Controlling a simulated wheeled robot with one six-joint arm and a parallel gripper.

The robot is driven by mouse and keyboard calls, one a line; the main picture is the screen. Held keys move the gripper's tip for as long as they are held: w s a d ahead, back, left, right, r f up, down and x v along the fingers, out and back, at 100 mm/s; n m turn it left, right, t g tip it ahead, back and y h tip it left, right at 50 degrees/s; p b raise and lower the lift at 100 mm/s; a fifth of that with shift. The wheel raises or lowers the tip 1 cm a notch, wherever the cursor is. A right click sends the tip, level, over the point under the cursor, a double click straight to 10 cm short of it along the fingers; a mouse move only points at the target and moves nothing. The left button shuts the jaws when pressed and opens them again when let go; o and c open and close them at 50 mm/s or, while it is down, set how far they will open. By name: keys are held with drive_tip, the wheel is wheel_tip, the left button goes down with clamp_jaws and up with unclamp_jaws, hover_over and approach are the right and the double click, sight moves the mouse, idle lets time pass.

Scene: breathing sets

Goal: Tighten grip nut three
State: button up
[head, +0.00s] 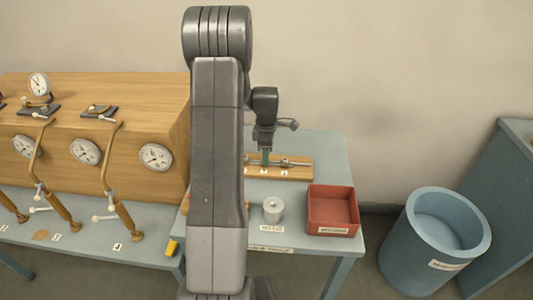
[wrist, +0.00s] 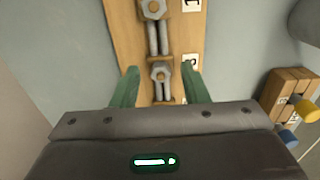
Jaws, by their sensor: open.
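A wooden board (head: 290,174) with metal grips and small number cards lies on the small table. It also shows in the wrist view (wrist: 122,28), with two hex nuts on paired rods. The farther nut (wrist: 153,8) is near the top edge. The nearer nut (wrist: 161,72) lies between the green fingers of my gripper (wrist: 160,68). My gripper is open, with one finger on each side and visible gaps to the nut. In the head view my gripper (head: 266,158) is over the board. Cards are partly cut off or hidden, so I cannot tell which nut is three.
A red tray (head: 333,224) and a pale cylinder (head: 272,209) stand on the small table (head: 318,149). A blue bin (head: 425,258) is on the floor at right. A wooden gauge cabinet (head: 120,100) is at left. My arm hides part of the table.

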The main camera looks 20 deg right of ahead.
drive_tip(key=shift+f, duration=0.4)
drive_tip(key=shift+c, duration=0.4)
clamp_jaws()
